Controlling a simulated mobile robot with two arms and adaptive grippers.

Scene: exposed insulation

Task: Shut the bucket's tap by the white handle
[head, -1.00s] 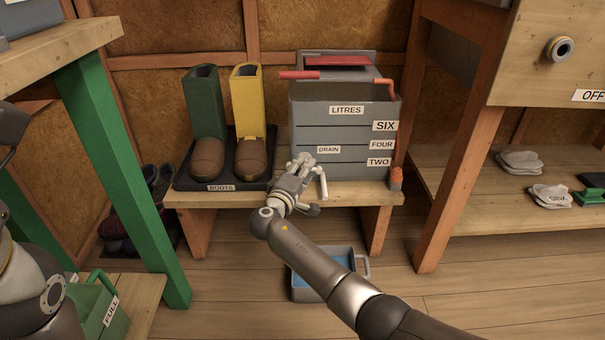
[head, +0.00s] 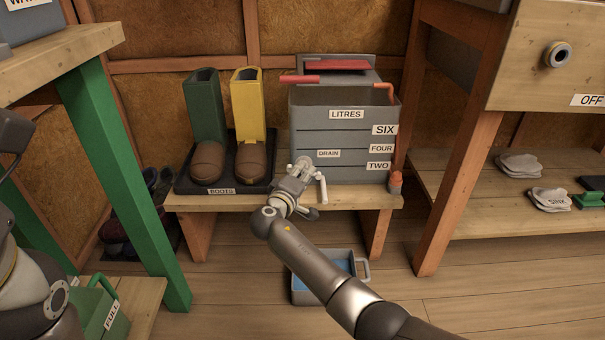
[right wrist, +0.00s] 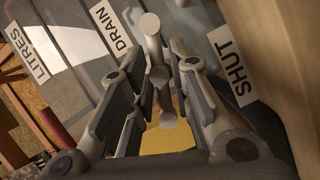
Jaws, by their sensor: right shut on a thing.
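The grey bucket (head: 345,135) stands on a low wooden bench, with a DRAIN label (head: 328,153) low on its front. My right gripper (head: 301,165) is at the tap just below that label. In the right wrist view the fingers (right wrist: 158,100) are shut on the pale tap handle (right wrist: 152,28), which has rounded ends. A SHUT label (right wrist: 233,65) shows to the right of the fingers in that view. A pale downturned piece (head: 323,190), apparently the spout, hangs right of the gripper. The gripper hides most of the tap in the head view.
A tray with blue inside (head: 310,292) is on the floor below the bench, partly behind my right arm. Boots on a dark mat (head: 200,188) stand left of the bucket. A small orange-topped bottle (head: 395,182) stands at its right.

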